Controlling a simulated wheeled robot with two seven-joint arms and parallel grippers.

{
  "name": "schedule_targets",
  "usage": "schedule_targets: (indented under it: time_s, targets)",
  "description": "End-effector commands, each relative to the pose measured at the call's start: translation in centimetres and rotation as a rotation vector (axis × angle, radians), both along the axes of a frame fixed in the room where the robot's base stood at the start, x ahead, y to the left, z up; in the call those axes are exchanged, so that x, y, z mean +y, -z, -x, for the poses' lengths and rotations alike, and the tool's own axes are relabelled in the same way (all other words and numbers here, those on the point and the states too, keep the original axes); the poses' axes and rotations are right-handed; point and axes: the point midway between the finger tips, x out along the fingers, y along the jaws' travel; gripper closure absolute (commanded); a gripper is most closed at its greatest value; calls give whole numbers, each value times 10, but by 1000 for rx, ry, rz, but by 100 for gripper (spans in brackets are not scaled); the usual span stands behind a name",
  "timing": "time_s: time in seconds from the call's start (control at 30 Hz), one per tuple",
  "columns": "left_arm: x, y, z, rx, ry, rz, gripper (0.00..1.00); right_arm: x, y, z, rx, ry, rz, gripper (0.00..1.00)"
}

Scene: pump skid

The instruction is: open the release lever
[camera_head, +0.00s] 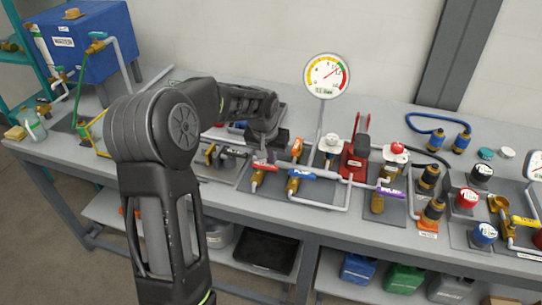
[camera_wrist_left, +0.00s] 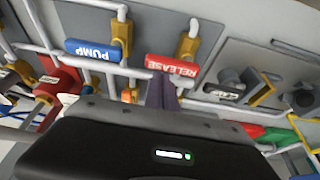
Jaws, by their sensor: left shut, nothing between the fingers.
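The release lever is a red handle marked RELEASE (camera_wrist_left: 172,66) on a brass valve, lying across the white pipe in the left wrist view. In the head view its red handle (camera_head: 265,166) is partly hidden by my left gripper (camera_head: 262,154). My left gripper's dark fingers (camera_wrist_left: 163,90) are shut and empty, with their tips at the lower edge of the red handle. I cannot tell whether they touch it. A blue lever marked PUMP (camera_wrist_left: 93,50) sits beside it, also visible in the head view (camera_head: 300,173). My right gripper is not in view.
A red pump-like part (camera_head: 355,160) and a round gauge (camera_head: 327,76) stand to the right and behind. Black clamp-like fittings (camera_wrist_left: 228,88) sit on the other side of the release lever. White pipes run close around the levers. A blue tank (camera_head: 85,40) stands far left.

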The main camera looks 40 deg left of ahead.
Motion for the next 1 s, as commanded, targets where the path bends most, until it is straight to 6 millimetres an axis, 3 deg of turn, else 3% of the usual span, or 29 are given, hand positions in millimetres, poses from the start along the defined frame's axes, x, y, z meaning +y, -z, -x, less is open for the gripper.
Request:
schedule_targets:
  time_s: [0.63, 1.0]
  targets:
    - [-3, 1, 4, 1, 100, 1, 100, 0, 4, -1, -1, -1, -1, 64]
    - [-6, 3, 12, 1, 331, 1, 100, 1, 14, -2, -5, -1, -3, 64]
